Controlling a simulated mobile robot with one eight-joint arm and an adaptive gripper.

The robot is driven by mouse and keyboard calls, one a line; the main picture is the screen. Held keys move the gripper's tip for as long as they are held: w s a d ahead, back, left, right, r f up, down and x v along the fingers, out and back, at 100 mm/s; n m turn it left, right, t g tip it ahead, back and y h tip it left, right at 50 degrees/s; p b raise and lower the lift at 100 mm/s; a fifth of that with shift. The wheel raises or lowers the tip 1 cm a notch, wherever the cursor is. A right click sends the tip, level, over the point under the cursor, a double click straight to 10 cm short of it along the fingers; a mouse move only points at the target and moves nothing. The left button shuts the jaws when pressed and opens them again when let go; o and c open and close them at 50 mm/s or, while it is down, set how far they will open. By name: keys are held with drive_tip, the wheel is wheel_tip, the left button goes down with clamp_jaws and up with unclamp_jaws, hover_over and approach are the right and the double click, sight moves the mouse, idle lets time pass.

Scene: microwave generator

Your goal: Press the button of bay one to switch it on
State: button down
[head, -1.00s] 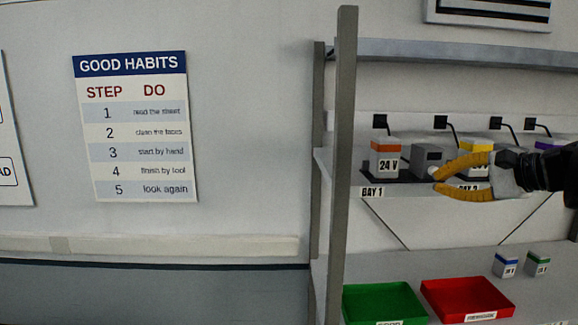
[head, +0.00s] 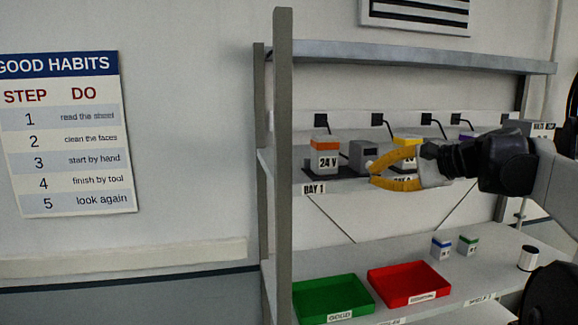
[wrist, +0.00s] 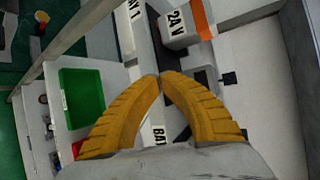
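Bay one, labelled BAY 1 (head: 314,190), is at the left end of the upper shelf in the head view. An orange-topped 24 V block (head: 325,158) stands on its dark base. To the block's right is a grey box (head: 361,155) with a small pale round spot by its lower right, close to my fingertips; I cannot tell if it is the button. My gripper (head: 371,177) has yellow fingers, shut and empty, just in front of the box's right side. The wrist view shows the fingertips (wrist: 160,77) meeting below the 24 V block (wrist: 183,24). Contact cannot be told.
A grey post (head: 283,120) rises left of bay one. Below are a green tray (head: 335,291), a red tray (head: 408,280) and two small blocks.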

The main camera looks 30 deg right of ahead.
drive_tip(key=shift+w, duration=0.15)
idle(0.4)
drive_tip(key=shift+w+d, duration=0.1)
drive_tip(key=shift+w, duration=0.2)
drive_tip(key=shift+w, duration=0.1)
idle(0.4)
drive_tip(key=shift+w+d+r, duration=0.1)
drive_tip(key=shift+w+r, duration=0.15)
drive_tip(key=shift+w, duration=0.15)
idle(0.9)
drive_tip(key=shift+s+f, duration=0.1)
drive_tip(key=shift+s, duration=0.1)
drive_tip(key=shift+s+f, duration=0.25)
idle(0.3)
drive_tip(key=shift+s, duration=0.25)
drive_tip(key=shift+s+a, duration=0.25)
drive_tip(key=shift+s, duration=0.65)
drive_tip(key=shift+s+a, duration=0.2)
drive_tip(key=shift+s, duration=0.75)
drive_tip(key=shift+s+a, duration=0.25)
drive_tip(key=shift+s, duration=0.65)
